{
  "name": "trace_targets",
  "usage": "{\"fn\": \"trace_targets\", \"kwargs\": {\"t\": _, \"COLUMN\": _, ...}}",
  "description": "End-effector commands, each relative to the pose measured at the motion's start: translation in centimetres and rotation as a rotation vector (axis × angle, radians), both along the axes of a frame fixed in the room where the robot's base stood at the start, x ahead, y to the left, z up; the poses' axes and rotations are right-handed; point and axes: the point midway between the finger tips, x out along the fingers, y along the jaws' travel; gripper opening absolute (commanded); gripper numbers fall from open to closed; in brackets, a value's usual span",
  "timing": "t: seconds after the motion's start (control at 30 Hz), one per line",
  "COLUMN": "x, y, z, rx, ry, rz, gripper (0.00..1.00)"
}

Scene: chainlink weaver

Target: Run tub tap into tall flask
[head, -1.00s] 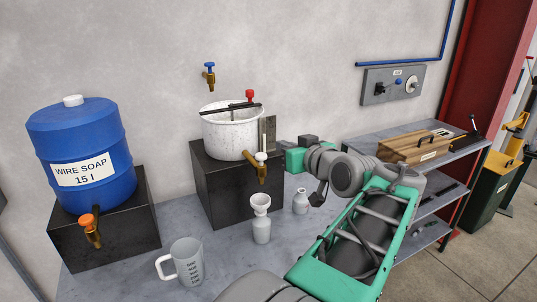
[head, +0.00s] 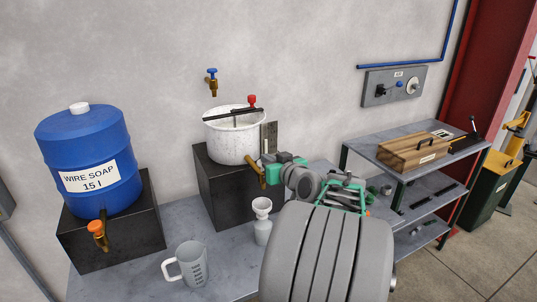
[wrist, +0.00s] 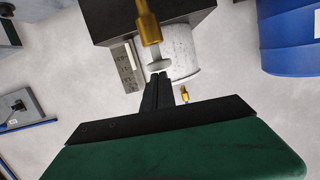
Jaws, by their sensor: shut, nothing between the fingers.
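The white speckled tub (head: 232,142) stands on a black block. Its brass tap (head: 255,172) points out over the bench and also shows in the wrist view (wrist: 148,24). The tap's pale handle (wrist: 160,65) is right in front of my gripper (wrist: 158,77), whose fingers are shut and empty. The fingertips are at or very close to the handle; I cannot tell whether they touch. A pale flask with a funnel in its mouth (head: 262,228) stands upright on the bench below the tap. No stream shows from the tap.
A blue wire-soap drum (head: 90,155) with an orange-handled tap stands on a black block at left. A clear measuring jug (head: 190,264) is at the front. Shelves with a wooden box (head: 413,151) stand at right. My arm covers the bench right of the flask.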

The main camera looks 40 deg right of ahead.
Motion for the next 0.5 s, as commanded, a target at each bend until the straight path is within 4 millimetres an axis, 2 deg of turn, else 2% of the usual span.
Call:
{"fn": "trace_targets", "kwargs": {"t": 0.17, "x": 0.0, "y": 0.0, "z": 0.0, "rx": 0.0, "ry": 0.0, "rz": 0.0, "gripper": 0.0}}
{"fn": "trace_targets", "kwargs": {"t": 0.5, "x": 0.0, "y": 0.0, "z": -2.2, "rx": 0.0, "ry": 0.0, "rz": 0.0, "gripper": 0.0}}
